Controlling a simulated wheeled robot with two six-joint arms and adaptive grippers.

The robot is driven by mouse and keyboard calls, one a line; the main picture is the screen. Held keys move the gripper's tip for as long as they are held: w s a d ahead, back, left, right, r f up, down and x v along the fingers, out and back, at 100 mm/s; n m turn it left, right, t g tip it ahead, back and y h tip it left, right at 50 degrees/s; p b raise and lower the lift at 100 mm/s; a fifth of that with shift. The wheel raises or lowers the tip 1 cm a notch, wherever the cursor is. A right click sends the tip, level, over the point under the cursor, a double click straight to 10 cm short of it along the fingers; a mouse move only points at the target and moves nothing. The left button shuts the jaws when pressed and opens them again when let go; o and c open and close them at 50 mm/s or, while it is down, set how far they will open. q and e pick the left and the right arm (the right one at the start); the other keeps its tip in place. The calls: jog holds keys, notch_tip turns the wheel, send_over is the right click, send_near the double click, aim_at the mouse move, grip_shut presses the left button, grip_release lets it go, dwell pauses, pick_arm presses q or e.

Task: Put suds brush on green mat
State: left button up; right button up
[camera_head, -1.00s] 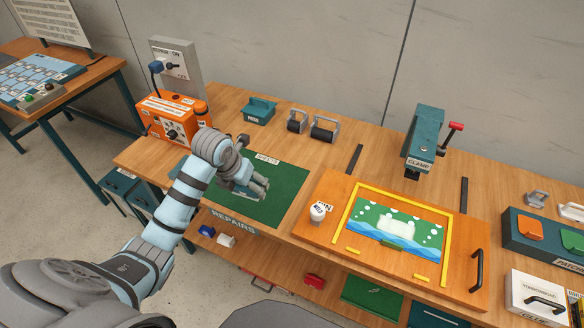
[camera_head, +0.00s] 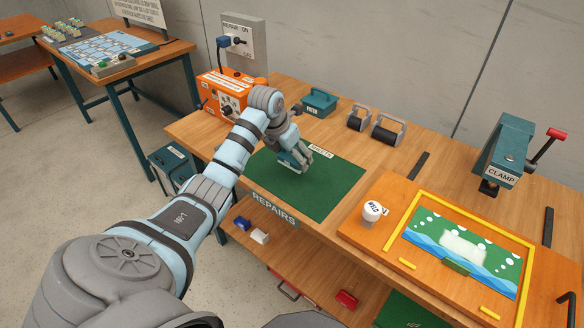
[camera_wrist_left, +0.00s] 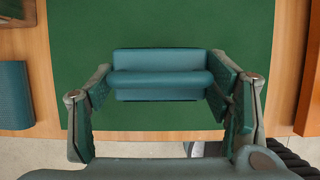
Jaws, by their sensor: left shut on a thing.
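The green mat (camera_head: 335,192) lies flat on the wooden bench and fills much of the left wrist view (camera_wrist_left: 240,22). My left gripper (camera_head: 298,162) is over the mat's back left part, its fingers tilted downward. In the left wrist view the left gripper (camera_wrist_left: 162,90) is shut on a teal block with a rounded bar, which I take as the suds brush (camera_wrist_left: 160,80). A finger stands at each end of it. The brush is over the mat; whether it touches the mat is unclear. My right gripper is not in view.
An orange machine (camera_head: 222,92) and a teal caddy (camera_head: 319,102) stand behind the mat. Two rollers (camera_head: 388,129) are to their right. The mat's front right is clear.

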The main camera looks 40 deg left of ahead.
aim_at(292, 166)
pick_arm(q)
notch_tip(292, 166, down, 4)
jog(key=shift+f, duration=0.1)
jog(key=shift+b, duration=0.3)
jog(key=o, duration=1.1)
jog(key=shift+d+f, duration=0.1)
jog(key=shift+r, duration=0.25)
jog(key=p+v, duration=0.2)
jog(key=v, duration=1)
